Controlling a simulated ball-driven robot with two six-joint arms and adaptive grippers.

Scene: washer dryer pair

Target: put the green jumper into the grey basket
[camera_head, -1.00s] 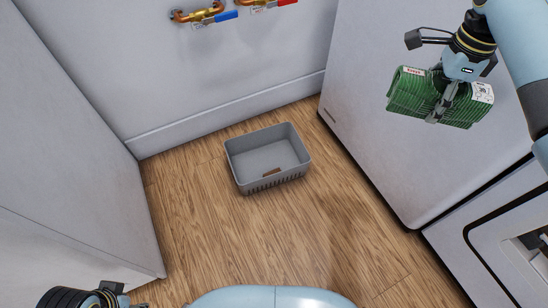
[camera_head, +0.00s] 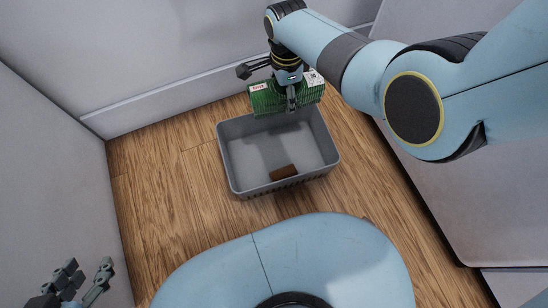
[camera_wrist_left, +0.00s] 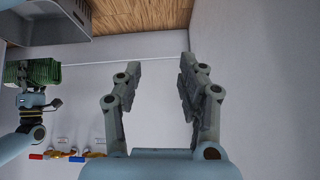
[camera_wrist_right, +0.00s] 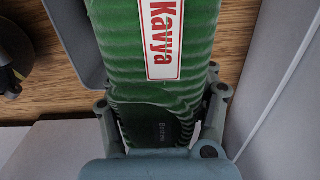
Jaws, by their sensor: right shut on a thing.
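The green jumper (camera_head: 268,99) is a folded, ribbed block with a white and red label. My right gripper (camera_head: 291,98) is shut on it and holds it over the far rim of the grey basket. The jumper fills much of the right wrist view (camera_wrist_right: 160,70), its label reading "Kavya". The grey basket (camera_head: 236,166) stands upright on the floor with a small brown thing (camera_head: 284,172) at its near side. My left gripper (camera_head: 84,284) is at the lower left of the head view, open and empty; its spread fingers show in the left wrist view (camera_wrist_left: 158,85).
A wall (camera_head: 150,50) runs behind the basket. A white appliance (camera_head: 450,200) stands at the right and a pale panel (camera_head: 50,170) at the left. Wood floor (camera_head: 180,200) lies free left of the basket. Pipes with red and blue handles (camera_wrist_left: 75,156) are on the wall.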

